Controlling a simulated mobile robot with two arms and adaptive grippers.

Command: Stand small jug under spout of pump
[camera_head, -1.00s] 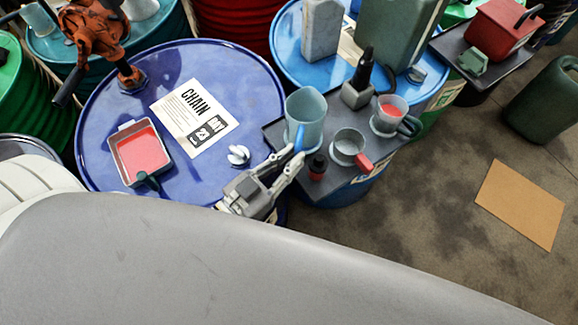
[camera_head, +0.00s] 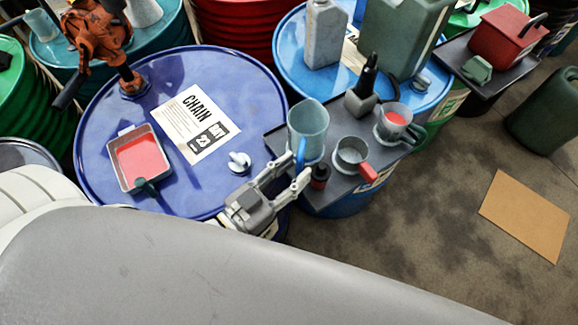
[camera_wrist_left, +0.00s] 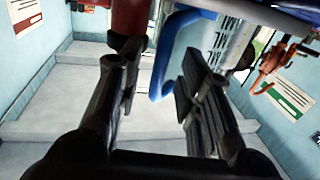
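A translucent grey-blue jug (camera_head: 308,122) with a blue handle stands upright on a dark tray (camera_head: 325,202). A shorter cup with a red handle (camera_head: 350,153) stands beside it, and a cup with red liquid (camera_head: 393,118) stands behind to the right. Which one is the small jug is not certain. My left gripper (camera_head: 298,167) is open at the blue handle. In the left wrist view the blue handle (camera_wrist_left: 160,75) shows between the spread fingers (camera_wrist_left: 155,85); contact is unclear. The rusty orange pump (camera_head: 98,35) stands on the blue drum (camera_head: 235,75); its spout is hard to make out. My right gripper is not in view.
A pan of red liquid (camera_head: 140,158), a label sheet (camera_head: 196,122) and a grey cap (camera_head: 239,162) are on the blue drum. A dark oiler (camera_head: 363,88) and canisters (camera_head: 404,35) stand behind.

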